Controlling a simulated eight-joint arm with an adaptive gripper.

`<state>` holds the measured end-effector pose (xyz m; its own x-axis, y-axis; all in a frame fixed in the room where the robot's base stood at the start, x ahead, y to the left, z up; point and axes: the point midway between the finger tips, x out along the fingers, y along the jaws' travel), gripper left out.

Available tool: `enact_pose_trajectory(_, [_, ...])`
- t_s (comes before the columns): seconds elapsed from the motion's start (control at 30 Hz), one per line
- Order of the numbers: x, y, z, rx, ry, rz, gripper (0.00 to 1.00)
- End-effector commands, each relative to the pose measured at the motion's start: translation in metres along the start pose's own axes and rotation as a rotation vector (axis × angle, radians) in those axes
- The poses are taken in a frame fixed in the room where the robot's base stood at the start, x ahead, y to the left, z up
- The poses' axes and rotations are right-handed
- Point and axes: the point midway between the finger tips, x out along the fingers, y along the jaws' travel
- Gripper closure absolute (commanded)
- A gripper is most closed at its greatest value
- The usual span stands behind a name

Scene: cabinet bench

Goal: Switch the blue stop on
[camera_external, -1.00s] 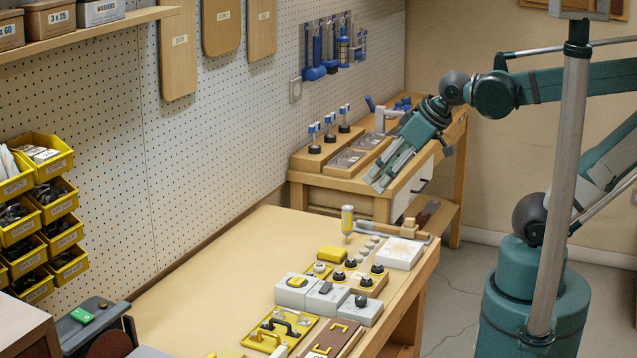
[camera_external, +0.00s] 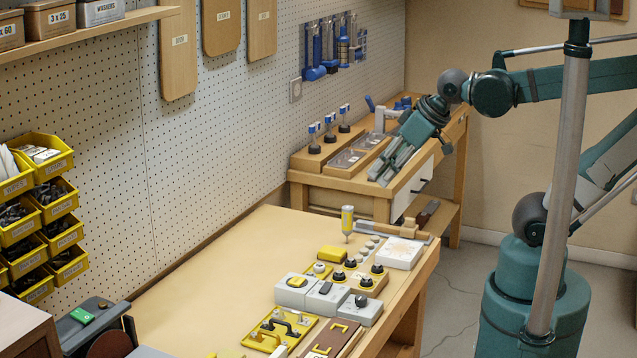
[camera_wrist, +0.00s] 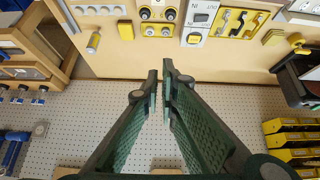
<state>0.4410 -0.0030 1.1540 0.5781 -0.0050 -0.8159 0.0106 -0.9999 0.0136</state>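My gripper (camera_external: 384,179) hangs tilted down in front of the back bench, above the far end of the front bench. In the camera_wrist view its two fingers (camera_wrist: 160,72) have a narrow gap between them with pegboard showing through, and they hold nothing. I cannot pick out a blue stop for certain. On the front bench stand several light grey switch boxes, among them one with a dark rocker (camera_external: 326,289) and one with a round knob (camera_external: 361,302). Blue-topped upright parts (camera_external: 329,124) stand on a wooden block on the back bench. My gripper touches none of these.
Yellow bins (camera_external: 55,205) hang on the pegboard.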

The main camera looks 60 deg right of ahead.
Motion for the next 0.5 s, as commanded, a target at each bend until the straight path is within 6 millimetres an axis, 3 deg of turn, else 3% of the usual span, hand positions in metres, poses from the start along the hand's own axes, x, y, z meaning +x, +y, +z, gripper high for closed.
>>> enact_pose_trajectory(0.5, [0.003,0.036,-0.051,-0.171,-0.053,0.047,1.0])
